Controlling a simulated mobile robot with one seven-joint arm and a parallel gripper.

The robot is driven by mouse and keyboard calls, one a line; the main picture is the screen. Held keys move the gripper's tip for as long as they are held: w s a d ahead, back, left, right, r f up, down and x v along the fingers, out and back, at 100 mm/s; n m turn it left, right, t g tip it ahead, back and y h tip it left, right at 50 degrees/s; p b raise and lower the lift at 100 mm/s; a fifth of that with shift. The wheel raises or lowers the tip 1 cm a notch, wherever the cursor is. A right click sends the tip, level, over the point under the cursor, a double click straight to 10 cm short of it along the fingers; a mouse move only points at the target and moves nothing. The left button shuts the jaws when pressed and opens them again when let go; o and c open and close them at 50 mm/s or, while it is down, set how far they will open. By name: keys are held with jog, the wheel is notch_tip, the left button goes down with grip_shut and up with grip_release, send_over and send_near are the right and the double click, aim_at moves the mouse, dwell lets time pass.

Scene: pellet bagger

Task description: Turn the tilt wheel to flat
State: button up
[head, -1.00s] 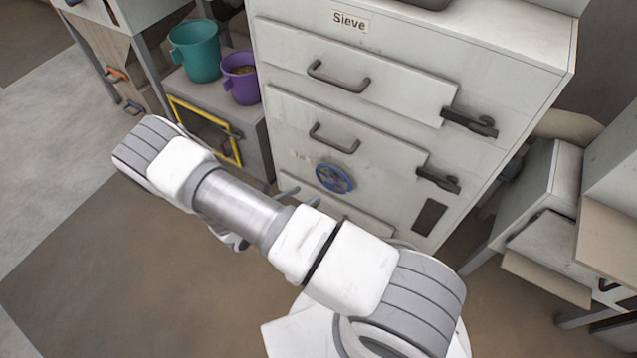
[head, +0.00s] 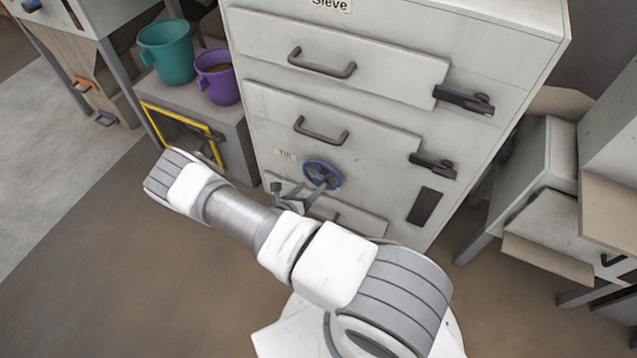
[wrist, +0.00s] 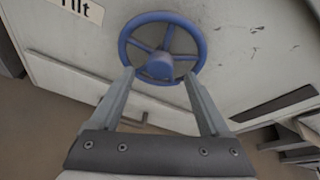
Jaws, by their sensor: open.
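The tilt wheel (head: 322,175) is a blue spoked handwheel on the lower front of the white Sieve cabinet (head: 390,215). In the wrist view the wheel (wrist: 163,62) shows its rim, spokes and hub, just past my fingertips. A label reading "Tilt" (wrist: 82,8) is at its upper left. My gripper (head: 300,192) is partly hidden behind my arm in the head view. In the wrist view my gripper (wrist: 160,76) is open, its two fingers apart near the lower left and lower right of the rim. I cannot tell whether they touch it. Nothing is between the fingers.
Two drawers with dark handles (head: 321,62) and black latches (head: 464,100) are above the wheel. A teal bucket (head: 166,52) and a purple bucket (head: 217,78) stand on a low grey box at left. Another machine (head: 545,205) stands at right. Brown floor is clear at lower left.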

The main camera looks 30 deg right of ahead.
aim_at(317, 181)
jog(key=b+x, duration=0.1)
jog(key=x, duration=0.4)
jog(key=shift+w+d+f, duration=0.1)
jog(key=shift+w+d, duration=0.1)
jog(key=shift+d, duration=0.15)
grip_shut()
jog(key=shift+a, duration=0.1)
